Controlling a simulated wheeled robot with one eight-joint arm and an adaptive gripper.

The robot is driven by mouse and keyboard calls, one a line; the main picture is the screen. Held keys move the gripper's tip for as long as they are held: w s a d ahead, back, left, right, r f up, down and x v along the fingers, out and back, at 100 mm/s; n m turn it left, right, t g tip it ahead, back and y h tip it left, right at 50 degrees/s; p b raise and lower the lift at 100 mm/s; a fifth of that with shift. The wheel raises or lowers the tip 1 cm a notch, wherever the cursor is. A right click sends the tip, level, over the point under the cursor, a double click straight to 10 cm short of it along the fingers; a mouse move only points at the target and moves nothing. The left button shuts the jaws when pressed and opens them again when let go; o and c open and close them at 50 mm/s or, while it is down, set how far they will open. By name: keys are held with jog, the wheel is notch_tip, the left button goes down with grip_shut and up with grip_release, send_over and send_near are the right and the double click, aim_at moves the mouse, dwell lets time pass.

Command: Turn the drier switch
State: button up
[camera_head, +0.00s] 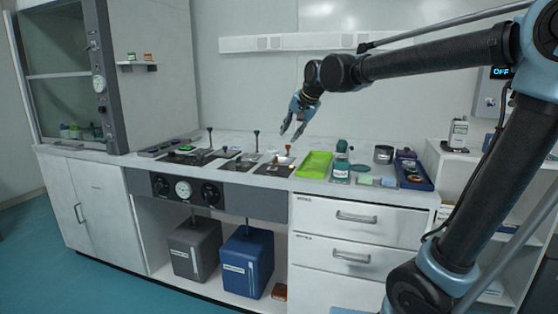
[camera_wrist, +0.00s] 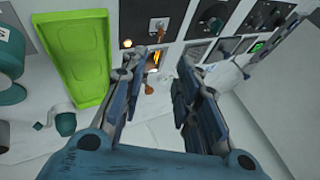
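My gripper (camera_head: 291,133) is above the back of the white bench, pointing down, with its fingers apart. In the wrist view my gripper (camera_wrist: 163,58) is open and nothing is between its fingers. A grey wall box (camera_head: 490,92) at the far right has a display (camera_head: 501,72) reading OFF and a small knob below it. My arm hides part of this box. No label shows that it is the drier switch, so I cannot tell. The box is far right of my gripper and does not show in the wrist view.
The bench carries several upright levers (camera_head: 256,139), a green tray (camera_head: 314,164), bottles (camera_head: 341,160) and a blue tray (camera_head: 414,172). The green tray (camera_wrist: 80,58) also shows in the wrist view. Black dials (camera_head: 211,193) are on the bench front. A fume hood (camera_head: 60,80) stands left.

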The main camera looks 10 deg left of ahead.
aim_at(277, 158)
jog(key=x, duration=1.6)
jog(key=shift+s+d, duration=0.1)
jog(key=shift+d, duration=0.05)
jog(key=shift+c, duration=0.3)
grip_shut()
